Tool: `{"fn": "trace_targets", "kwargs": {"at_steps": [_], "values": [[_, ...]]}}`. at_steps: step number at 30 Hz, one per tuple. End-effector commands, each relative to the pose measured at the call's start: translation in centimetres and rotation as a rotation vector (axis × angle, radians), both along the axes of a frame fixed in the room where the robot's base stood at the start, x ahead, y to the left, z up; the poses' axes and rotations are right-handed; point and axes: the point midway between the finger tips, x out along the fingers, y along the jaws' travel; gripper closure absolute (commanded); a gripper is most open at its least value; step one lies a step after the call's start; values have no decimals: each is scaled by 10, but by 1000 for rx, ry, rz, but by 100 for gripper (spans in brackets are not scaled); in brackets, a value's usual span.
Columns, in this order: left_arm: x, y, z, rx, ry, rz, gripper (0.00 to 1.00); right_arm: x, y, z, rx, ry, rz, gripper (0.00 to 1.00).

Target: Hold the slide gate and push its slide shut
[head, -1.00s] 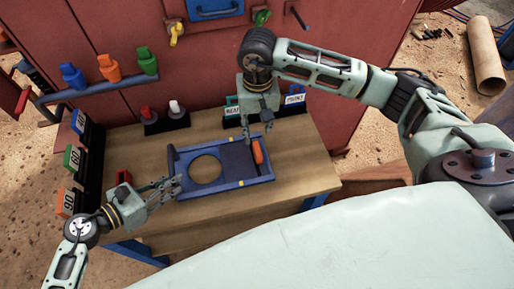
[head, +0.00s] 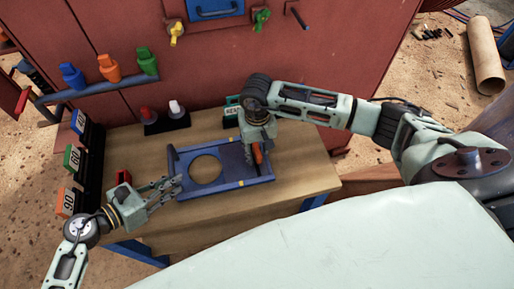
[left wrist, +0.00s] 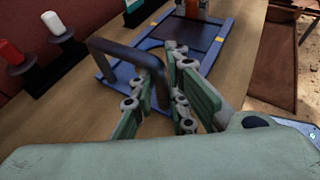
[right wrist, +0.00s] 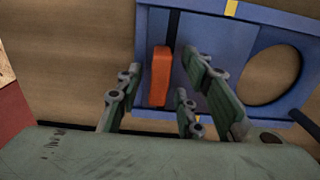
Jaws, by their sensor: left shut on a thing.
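The slide gate is a blue frame (head: 220,183) lying flat on the wooden bench, with a round hole (head: 206,170) left of its middle. Its dark slide plate lies right of the hole, with an upright orange tab (head: 258,155) near the right end. My left gripper (head: 176,187) is shut on the dark bar handle (left wrist: 110,47) at the gate's left end. My right gripper (head: 257,148) is over the slide. In the right wrist view its fingers (right wrist: 160,85) are apart, one on each side of the orange tab (right wrist: 161,76); no contact shows.
Red and white knobs on dark bases (head: 164,115) stand behind the gate. A sign rack (head: 90,165) stands at the bench's left. The red crusher wall (head: 300,70) closes the back. The bench (head: 305,165) is bare right of the gate.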

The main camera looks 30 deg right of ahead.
Motion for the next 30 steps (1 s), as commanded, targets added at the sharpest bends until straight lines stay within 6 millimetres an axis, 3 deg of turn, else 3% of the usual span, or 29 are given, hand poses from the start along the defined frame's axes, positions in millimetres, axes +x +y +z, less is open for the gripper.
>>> {"fn": "trace_targets", "kwargs": {"at_steps": [10,21,30], "values": [[1,2,-1,9,-10,-1,100,0,0,-4,-1,0,0,66],[1,2,0,9,-10,-1,100,0,0,-3,0,0,0,99],[2,2,0,9,-12,0,100,0,0,-3,0,0,0,100]]}}
